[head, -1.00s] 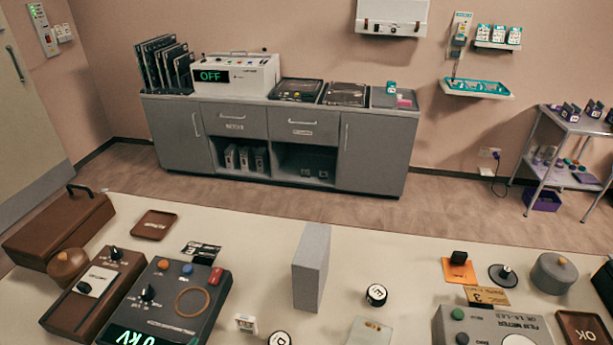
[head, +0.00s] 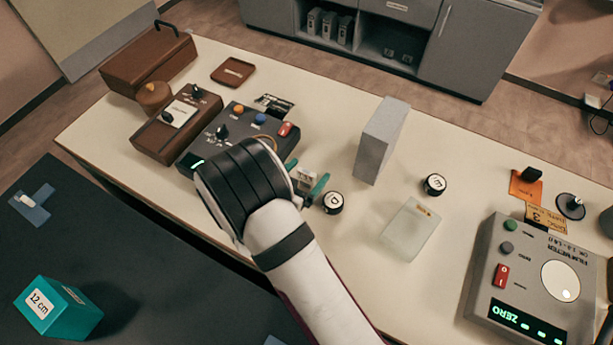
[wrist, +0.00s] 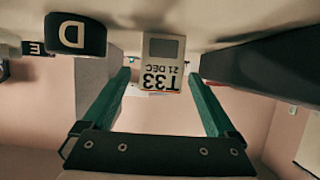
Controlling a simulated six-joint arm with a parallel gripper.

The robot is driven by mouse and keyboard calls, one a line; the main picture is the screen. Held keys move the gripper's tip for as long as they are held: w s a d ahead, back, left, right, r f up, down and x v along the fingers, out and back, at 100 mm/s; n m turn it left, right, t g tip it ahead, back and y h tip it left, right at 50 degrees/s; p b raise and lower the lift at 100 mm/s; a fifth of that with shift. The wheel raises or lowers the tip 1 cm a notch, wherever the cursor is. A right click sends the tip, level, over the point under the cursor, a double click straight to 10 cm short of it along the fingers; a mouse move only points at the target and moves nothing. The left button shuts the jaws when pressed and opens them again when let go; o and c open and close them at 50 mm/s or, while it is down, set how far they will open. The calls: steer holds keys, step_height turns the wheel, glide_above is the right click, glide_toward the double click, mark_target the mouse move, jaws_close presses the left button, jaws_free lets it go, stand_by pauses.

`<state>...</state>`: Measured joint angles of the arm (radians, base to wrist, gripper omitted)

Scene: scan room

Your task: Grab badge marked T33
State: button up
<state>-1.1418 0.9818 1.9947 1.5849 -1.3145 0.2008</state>
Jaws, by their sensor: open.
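The badge marked T33 (wrist: 162,62) is a small white card with a grey window and the line "21 DEC". It appears upside down in the wrist view, and in the head view it is a small pale piece (head: 305,175) on the bench. My gripper (wrist: 160,78) has two green fingers, open, one on each side of the badge in the picture with visible gaps. In the head view my gripper (head: 306,176) is low over the bench by the badge, and my wrist hides part of the area. I cannot tell how deep the badge is between the fingers.
A black round piece marked D (wrist: 75,34) stands close beside the badge, also in the head view (head: 333,203). The dark kV control box (head: 238,135) is on the other side. A grey upright block (head: 380,140) and a translucent block (head: 410,228) stand to the right.

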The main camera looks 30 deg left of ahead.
steer(key=c, duration=1.4)
steer(key=shift+r, duration=0.1)
steer(key=shift+c, duration=0.2)
